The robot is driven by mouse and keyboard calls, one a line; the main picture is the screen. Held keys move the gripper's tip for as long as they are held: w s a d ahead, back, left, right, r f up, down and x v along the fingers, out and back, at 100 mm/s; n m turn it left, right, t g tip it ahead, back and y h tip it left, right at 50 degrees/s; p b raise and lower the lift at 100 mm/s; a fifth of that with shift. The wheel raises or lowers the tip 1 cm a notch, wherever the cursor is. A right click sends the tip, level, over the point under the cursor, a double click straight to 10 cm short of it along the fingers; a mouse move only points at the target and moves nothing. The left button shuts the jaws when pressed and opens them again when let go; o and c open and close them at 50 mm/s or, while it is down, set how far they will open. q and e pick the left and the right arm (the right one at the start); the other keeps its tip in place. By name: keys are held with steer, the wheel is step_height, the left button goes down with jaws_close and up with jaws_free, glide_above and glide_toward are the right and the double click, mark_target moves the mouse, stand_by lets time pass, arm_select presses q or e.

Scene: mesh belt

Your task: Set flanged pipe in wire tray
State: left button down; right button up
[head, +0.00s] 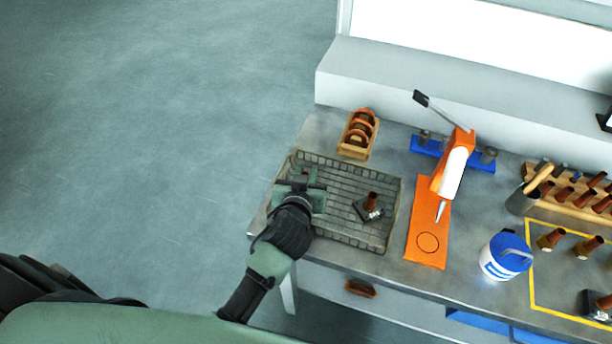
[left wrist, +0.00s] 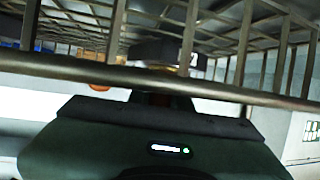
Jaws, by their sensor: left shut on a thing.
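The wire tray (head: 345,237) is a grey mesh basket at the left end of the bench. One flanged pipe (head: 371,203), a brown tube on a dark square flange, stands in its right half. My left gripper (head: 307,178) is over the tray's left part, shut on another flanged pipe, mostly hidden; a small reddish-brown bit shows between the fingers. In the left wrist view a dark flange (left wrist: 155,48) shows behind the tray's wires (left wrist: 150,84), very close to the camera. I cannot tell whether the held pipe touches the tray floor. My right gripper is not in view.
A wooden holder with brown rings (head: 358,135) stands behind the tray. An orange mat (head: 428,240) with an orange-white press (head: 454,165) is to its right. Further right are a blue-lidded tub (head: 507,257), a yellow-outlined area with brown fittings and another flanged pipe (head: 597,305).

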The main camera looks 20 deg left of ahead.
arm_select(q)
steer(key=shift+w, duration=0.15)
steer(key=shift+s+d, duration=0.1)
steer(key=shift+s, duration=0.1)
steer(key=c, duration=1.3)
jaws_free()
steer(key=shift+f, duration=0.1)
steer(key=shift+r, duration=0.25)
steer(key=shift+s, duration=0.25)
steer(key=b+v, duration=0.1)
steer(key=v, duration=1)
steer(key=shift+s+r+b, duration=0.1)
steer(key=shift+s+b, duration=0.1)
steer(key=shift+b, duration=0.2)
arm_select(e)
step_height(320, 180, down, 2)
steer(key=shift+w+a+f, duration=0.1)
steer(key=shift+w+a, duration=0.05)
